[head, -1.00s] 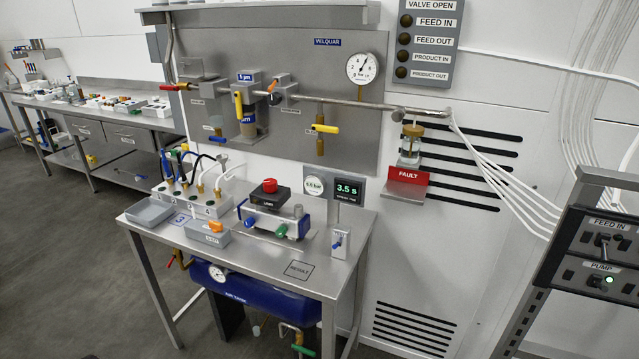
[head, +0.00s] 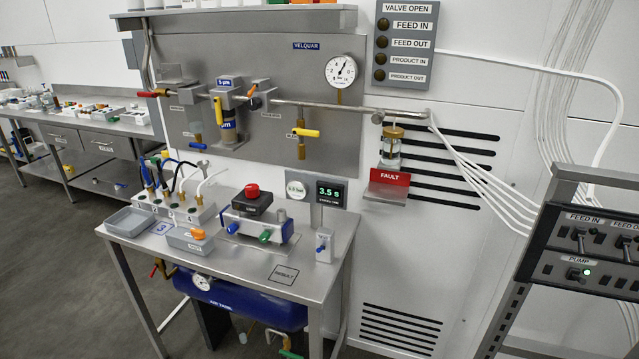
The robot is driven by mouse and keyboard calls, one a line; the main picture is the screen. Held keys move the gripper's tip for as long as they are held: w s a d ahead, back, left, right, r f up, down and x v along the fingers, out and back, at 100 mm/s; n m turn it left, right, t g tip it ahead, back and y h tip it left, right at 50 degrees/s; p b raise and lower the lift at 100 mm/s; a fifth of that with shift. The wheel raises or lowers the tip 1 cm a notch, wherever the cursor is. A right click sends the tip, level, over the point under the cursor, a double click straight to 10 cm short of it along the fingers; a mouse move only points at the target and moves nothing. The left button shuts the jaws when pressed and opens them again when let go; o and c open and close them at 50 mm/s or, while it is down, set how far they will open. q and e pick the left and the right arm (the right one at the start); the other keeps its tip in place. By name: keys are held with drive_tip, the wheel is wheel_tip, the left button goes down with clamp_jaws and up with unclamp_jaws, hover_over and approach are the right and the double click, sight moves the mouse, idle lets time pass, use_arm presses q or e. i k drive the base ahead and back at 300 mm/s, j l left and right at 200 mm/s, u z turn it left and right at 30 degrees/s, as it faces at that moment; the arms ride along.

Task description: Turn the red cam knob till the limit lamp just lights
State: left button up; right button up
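A red knob (head: 252,190) stands on top of a black box (head: 252,204) with a small white label that I cannot read surely. I cannot make out a lamp marked as the limit lamp. Neither of my grippers is in view.
The steel table (head: 230,262) also holds grey trays (head: 131,221), a hose block (head: 172,207), a display reading 3.5 s (head: 329,192) and a small switch box (head: 324,246). A blue tank (head: 240,302) hangs below. A switch rack (head: 575,250) stands right. Floor at left is clear.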

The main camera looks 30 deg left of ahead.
sight(252, 190)
drive_tip(key=u, duration=1.45)
drive_tip(key=i+j, duration=0.45)
drive_tip(key=i+u, duration=0.05)
